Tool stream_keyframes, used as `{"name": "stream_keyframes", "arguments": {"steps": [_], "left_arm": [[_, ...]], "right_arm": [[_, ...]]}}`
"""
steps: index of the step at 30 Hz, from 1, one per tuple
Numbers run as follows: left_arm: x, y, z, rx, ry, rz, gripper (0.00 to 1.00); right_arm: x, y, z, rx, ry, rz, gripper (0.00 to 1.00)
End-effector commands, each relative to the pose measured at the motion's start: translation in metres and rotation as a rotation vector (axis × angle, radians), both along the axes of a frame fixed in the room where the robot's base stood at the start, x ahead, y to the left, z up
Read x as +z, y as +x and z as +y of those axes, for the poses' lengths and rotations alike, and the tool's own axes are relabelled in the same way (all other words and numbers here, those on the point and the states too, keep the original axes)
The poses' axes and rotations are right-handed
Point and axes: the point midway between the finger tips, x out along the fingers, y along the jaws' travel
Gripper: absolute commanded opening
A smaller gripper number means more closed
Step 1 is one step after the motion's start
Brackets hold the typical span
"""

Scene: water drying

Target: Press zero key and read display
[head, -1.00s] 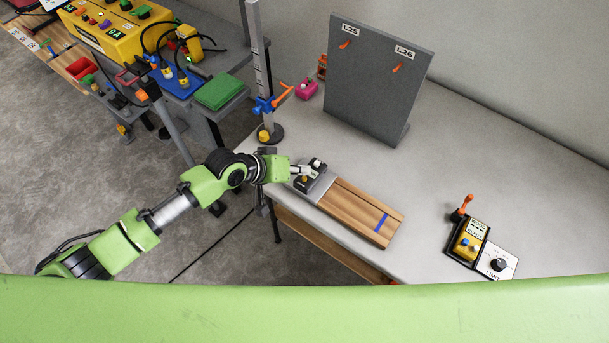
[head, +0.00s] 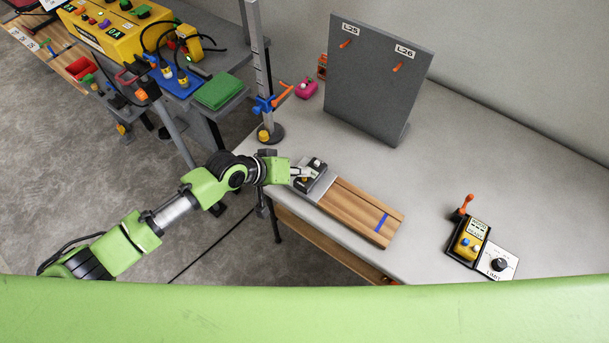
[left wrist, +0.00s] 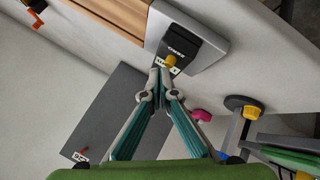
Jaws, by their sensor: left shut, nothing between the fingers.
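A small black box (head: 316,166) with a yellow button sits on a grey plate at the near-left end of a wooden board. In the left wrist view the black box (left wrist: 186,44) carries white lettering that seems to read ZERO, upside down, with the yellow key (left wrist: 169,61) below it and a pale label or display, too small to read. My left gripper (head: 306,174) is over the box. In the left wrist view its closed fingertips (left wrist: 160,66) are empty and right by the yellow key; I cannot tell whether they touch it. My right gripper is not in view.
The wooden board (head: 352,204) has a blue stripe. A yellow meter (head: 468,243) and a LIMIT dial (head: 499,262) stand at the right. A grey upright panel (head: 375,85) and a post (head: 258,75) stand behind. The table middle is clear.

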Motion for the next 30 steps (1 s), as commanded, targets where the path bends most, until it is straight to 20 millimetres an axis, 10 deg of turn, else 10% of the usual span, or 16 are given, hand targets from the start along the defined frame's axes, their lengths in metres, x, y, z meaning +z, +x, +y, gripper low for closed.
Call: {"name": "stream_keyframes", "arguments": {"steps": [30], "left_arm": [[-0.0068, -0.0001, 0.0, 0.001, 0.0, 0.001, 0.0]], "right_arm": [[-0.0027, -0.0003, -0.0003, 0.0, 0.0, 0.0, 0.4]]}}
